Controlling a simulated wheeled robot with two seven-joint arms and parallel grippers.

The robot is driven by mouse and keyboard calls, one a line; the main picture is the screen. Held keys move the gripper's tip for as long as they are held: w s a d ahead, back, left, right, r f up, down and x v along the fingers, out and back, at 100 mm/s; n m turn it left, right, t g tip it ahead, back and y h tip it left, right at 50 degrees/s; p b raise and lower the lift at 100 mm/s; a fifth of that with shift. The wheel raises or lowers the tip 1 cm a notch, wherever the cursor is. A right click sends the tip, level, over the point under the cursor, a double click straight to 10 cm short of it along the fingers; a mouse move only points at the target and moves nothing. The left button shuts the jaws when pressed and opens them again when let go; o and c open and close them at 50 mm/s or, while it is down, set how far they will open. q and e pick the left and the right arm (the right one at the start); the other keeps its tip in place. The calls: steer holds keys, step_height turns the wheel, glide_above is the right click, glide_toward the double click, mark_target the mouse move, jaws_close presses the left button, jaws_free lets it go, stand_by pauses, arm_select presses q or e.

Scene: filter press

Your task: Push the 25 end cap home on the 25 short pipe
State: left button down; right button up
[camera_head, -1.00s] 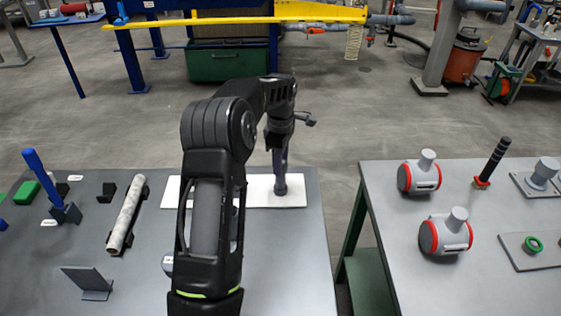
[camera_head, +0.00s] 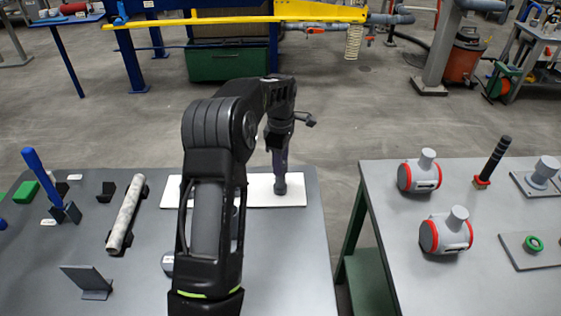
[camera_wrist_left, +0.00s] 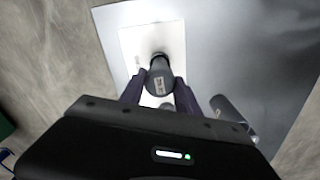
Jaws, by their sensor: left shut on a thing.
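My left gripper (camera_head: 280,165) points down over the white plate (camera_head: 297,197) at the table's far edge. In the left wrist view its two purple fingers (camera_wrist_left: 160,97) close on the sides of a grey round piece, which I take to be the 25 end cap. A grey cylinder with a pale label (camera_wrist_left: 159,82) shows between and beyond the fingers, upright over the white plate. I take it to be the 25 short pipe. Its dark foot shows in the head view (camera_head: 281,188). The seam between cap and pipe is hidden. My right gripper is out of view.
On the left table lie a mottled pipe (camera_head: 126,217) in a black cradle, a grey angled stand (camera_head: 88,282) and a blue upright handle (camera_head: 42,176). A gap separates it from the right table (camera_head: 400,255), which holds two grey-and-red fittings (camera_head: 420,176) (camera_head: 446,233).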

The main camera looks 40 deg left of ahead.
arm_select(q)
steer(key=shift+f, duration=0.4)
steer(key=c, duration=1.2)
jaws_free()
steer(key=shift+o, duration=0.2)
steer(key=shift+r, duration=0.15)
steer(key=shift+r, duration=1.3)
step_height(320, 180, up, 8)
